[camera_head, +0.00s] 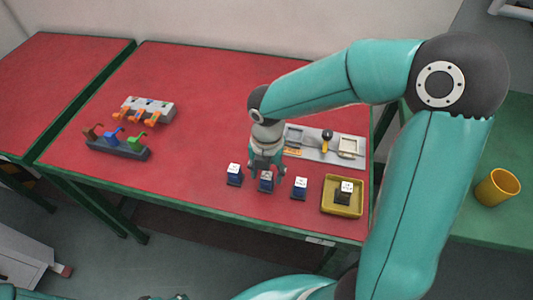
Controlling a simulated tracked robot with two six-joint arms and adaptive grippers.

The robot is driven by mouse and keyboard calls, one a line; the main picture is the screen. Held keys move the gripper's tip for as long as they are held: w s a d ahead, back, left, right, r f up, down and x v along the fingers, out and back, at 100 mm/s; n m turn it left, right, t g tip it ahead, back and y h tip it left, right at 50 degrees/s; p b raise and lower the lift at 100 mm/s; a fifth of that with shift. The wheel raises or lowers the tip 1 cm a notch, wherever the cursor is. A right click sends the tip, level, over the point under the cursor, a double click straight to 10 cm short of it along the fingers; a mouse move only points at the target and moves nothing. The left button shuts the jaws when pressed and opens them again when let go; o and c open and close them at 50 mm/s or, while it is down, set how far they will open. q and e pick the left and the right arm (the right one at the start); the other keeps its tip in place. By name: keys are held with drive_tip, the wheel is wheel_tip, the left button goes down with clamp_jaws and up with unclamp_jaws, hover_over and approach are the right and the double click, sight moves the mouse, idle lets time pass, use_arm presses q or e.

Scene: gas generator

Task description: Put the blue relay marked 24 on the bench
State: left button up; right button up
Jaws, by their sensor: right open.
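Several small dark blue-sided relays with white tops are in view. Three stand in a row on the red bench (190,90): a left one (234,174), a middle one (266,183) and a right one (300,188). Another dark relay (345,190) stands in the yellow tray (328,205). The marks on their tops are too small to read, so I cannot tell which is 24. My right gripper (266,172) points down, open, at the middle relay, its fingers close around or just behind it. My left gripper is not clearly seen.
A grey panel (315,156) with a black-and-yellow lever (327,140) lies behind the row. A grey block with orange levers (150,108) and a dark rack with coloured levers (118,148) stand at left. A yellow cup (497,187) stands on the green table. The bench's middle is clear.

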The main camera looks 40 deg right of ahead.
sight(267, 175)
wheel_tip(267, 175, up, 11)
drive_tip(key=shift+f+p, duration=0.2)
drive_tip(key=shift+p, duration=0.25)
